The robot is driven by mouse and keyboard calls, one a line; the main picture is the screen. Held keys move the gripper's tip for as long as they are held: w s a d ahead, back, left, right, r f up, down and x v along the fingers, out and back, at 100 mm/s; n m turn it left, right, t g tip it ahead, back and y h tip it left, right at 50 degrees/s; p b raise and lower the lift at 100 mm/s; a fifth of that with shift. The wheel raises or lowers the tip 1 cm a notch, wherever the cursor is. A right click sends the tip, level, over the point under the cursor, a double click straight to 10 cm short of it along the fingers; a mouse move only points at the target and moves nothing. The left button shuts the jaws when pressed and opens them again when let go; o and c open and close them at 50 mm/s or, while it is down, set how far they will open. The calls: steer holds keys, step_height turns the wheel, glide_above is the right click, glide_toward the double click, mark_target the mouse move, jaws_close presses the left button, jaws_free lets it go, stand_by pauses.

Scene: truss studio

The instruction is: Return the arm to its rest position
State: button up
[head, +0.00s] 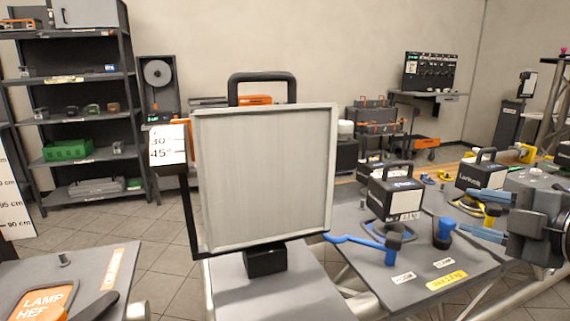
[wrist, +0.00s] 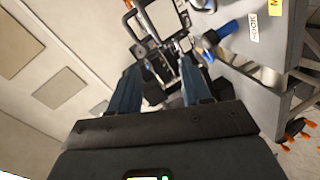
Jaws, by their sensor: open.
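My gripper (head: 468,212) is at the right edge of the head view, pointing left, with its two blue fingers apart and nothing between them. In the wrist view my gripper (wrist: 161,68) also shows its blue fingers spread, with only background between them. It is held beside the right-hand grey table (head: 385,258).
A framed grey panel (head: 262,180) stands upright on a table in the centre. A black case (head: 396,194) stands on the right table, with another case (head: 481,175) behind. A shelf rack (head: 82,105) is at the back left. Tiled floor shows between the tables.

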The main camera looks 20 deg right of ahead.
steer(key=s+a+f+m+h, duration=0.1)
steer(key=s+a+f+m, duration=0.3)
steer(key=a+f+m, duration=0.3)
steer(key=s+a+f+m+h, duration=0.2)
steer(key=s+a+f+m, duration=0.25)
steer(key=a+f, duration=0.4)
steer(key=s+a+f+m+y, duration=0.1)
steer(key=s+a, duration=0.1)
steer(key=s, duration=0.9)
steer(key=s+a+f+m+y, duration=0.1)
steer(key=s+a+m, duration=0.1)
steer(key=s, duration=0.9)
steer(key=shift+s+a, duration=0.3)
steer(key=shift+a, duration=0.2)
steer(key=shift+f, duration=0.15)
